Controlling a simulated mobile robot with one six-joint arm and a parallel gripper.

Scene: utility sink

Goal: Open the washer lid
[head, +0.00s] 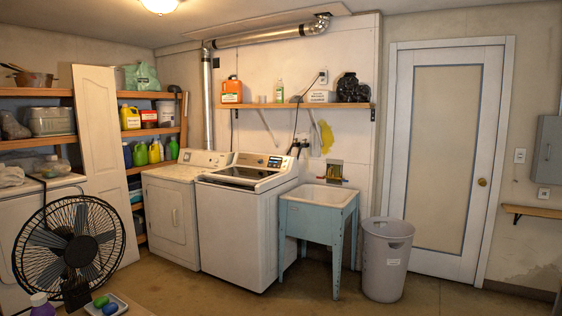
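The washer (241,232) is a white top-loader in the middle of the head view, with a control panel (265,161) at its back. Its lid (246,176) lies flat on top, with a dark panel in it, and looks closed. My gripper is not in view, and no part of my arm shows near the washer.
A white dryer (170,222) stands left of the washer. A blue utility sink (318,205) and grey bin (387,259) stand to its right. A black fan (70,245) and a small tray (118,305) are at the front left. The floor before the washer is clear.

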